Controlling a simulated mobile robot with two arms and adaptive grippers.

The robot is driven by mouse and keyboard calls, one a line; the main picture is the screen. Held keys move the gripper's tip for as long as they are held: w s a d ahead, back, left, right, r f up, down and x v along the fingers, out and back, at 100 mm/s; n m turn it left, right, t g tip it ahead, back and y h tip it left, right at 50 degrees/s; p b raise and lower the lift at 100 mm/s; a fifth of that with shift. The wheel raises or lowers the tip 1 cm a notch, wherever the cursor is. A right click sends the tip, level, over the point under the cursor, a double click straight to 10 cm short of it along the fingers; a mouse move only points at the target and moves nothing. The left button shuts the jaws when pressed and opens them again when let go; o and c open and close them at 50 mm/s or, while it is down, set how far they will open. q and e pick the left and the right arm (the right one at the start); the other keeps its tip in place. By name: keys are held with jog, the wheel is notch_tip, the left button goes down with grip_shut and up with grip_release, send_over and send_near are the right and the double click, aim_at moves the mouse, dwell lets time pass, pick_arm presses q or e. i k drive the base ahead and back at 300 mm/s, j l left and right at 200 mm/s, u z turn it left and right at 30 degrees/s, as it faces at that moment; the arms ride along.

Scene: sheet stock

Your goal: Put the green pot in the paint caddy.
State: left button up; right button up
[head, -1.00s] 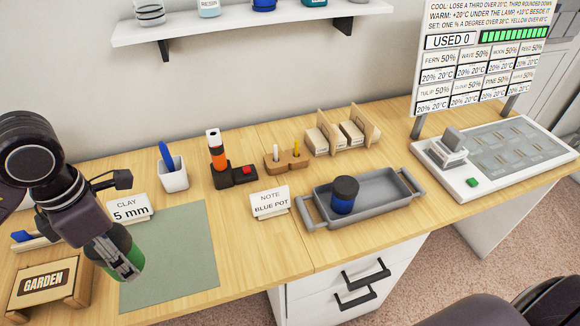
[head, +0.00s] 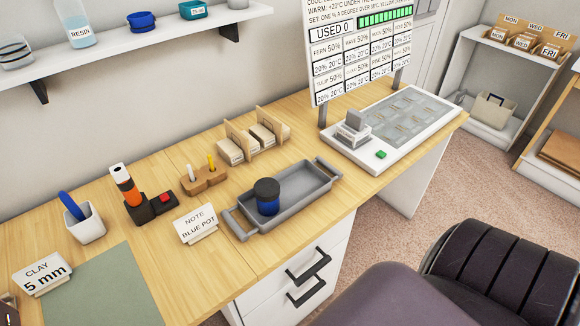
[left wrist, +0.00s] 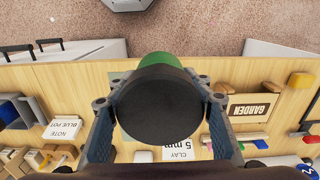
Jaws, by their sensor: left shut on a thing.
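The green pot (left wrist: 156,66) with a black lid (left wrist: 155,106) is between the fingers of my left gripper (left wrist: 158,103) in the left wrist view. The gripper is shut on it and holds it above the desk. Neither shows in the head view. A beige carrier with a dark handle (head: 490,112), which looks like the paint caddy, stands on the low shelf at the far right in the head view. Its inside is too small to make out. My right gripper is not in view.
A grey tray (head: 309,200) on the desk holds a blue pot (head: 267,199). A note stand (head: 198,224), marker holder (head: 205,180) and white device (head: 400,125) also stand there. Carpet (head: 440,190) lies open between desk and shelf.

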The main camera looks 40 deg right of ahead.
aim_at(302, 187)
jog(key=i+l+z, duration=0.1)
jog(key=z, duration=1.35)
jog(key=i+z, duration=0.3)
jog(key=i, duration=0.2)
